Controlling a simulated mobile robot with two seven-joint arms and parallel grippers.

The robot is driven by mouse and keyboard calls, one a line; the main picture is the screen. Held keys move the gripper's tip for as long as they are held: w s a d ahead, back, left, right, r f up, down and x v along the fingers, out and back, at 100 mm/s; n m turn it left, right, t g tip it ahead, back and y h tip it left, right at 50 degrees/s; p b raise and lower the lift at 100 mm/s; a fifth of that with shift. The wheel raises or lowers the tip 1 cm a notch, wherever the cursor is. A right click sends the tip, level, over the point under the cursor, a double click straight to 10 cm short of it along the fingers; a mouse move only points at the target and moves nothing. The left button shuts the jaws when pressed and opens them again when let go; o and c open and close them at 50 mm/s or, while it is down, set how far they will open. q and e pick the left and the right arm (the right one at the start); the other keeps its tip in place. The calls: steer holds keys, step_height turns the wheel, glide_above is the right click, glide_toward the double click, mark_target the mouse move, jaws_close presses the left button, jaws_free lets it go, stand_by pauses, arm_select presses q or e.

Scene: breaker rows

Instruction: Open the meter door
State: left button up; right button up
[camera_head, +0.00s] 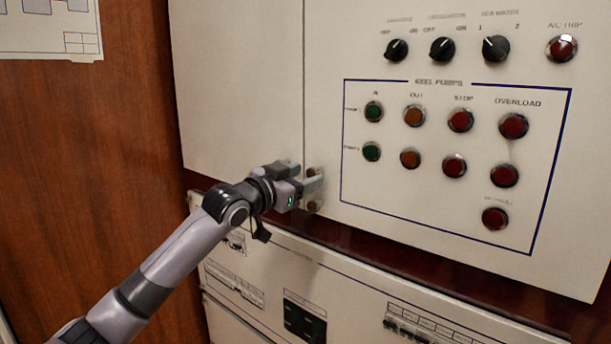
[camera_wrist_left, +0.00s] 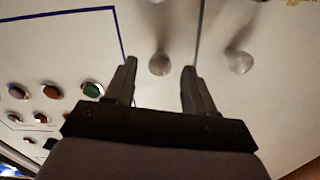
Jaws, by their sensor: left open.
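A cream cabinet front fills much of the head view, with a plain panel (camera_head: 240,75) left of a vertical seam and a panel with buttons (camera_head: 440,215) right of it. Which one is the meter door, I cannot tell; no label shows. The left gripper is open at the seam. In the left wrist view, one knob (camera_wrist_left: 160,63) appears between its fingertips, another (camera_wrist_left: 240,62) lies across the seam; contact is unclear. Both panels look shut. My right gripper is out of view.
Black rotary switches (camera_head: 442,48) and several coloured buttons (camera_head: 461,120) are on the right panel. A lower cream panel (camera_head: 300,265) with breaker rows and a dark socket block (camera_head: 304,320) lies beneath the arm. A wood wall (camera_head: 90,170) stands at left.

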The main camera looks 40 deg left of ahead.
arm_select(q)
steer(key=shift+w, duration=0.6)
jaws_close()
steer(key=shift+s, duration=0.2)
